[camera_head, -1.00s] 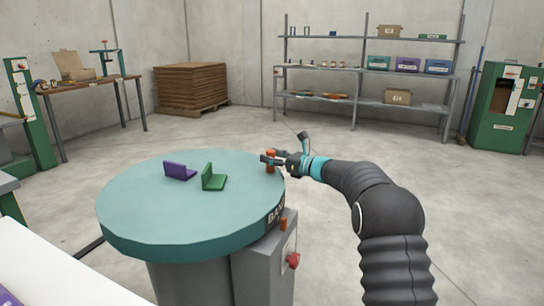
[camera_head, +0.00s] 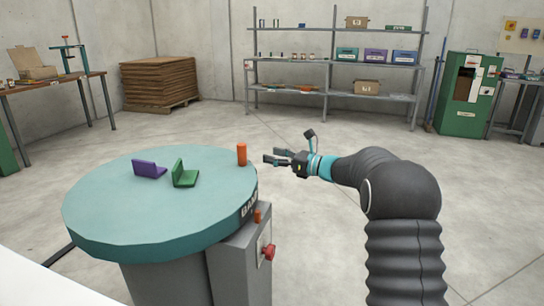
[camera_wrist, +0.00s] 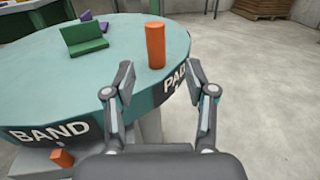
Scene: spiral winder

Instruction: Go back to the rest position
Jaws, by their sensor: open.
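My gripper (camera_head: 272,157) is open and empty, held just off the right edge of the round teal table (camera_head: 110,218). An orange cylinder (camera_head: 242,154) stands upright on the table near that edge, apart from the fingers. In the wrist view my gripper (camera_wrist: 163,85) shows both fingers spread, with the orange cylinder (camera_wrist: 155,45) beyond them on the table top. A green angled piece (camera_head: 185,174) and a purple angled piece (camera_head: 149,170) sit on the table, left of the cylinder.
A grey control box (camera_head: 240,262) with a red knob (camera_head: 268,252) stands against the table's front right. A shelf rack (camera_head: 335,64), a stack of brown boards (camera_head: 160,83) and a green cabinet (camera_head: 465,122) are at the back. The floor right of the table is clear.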

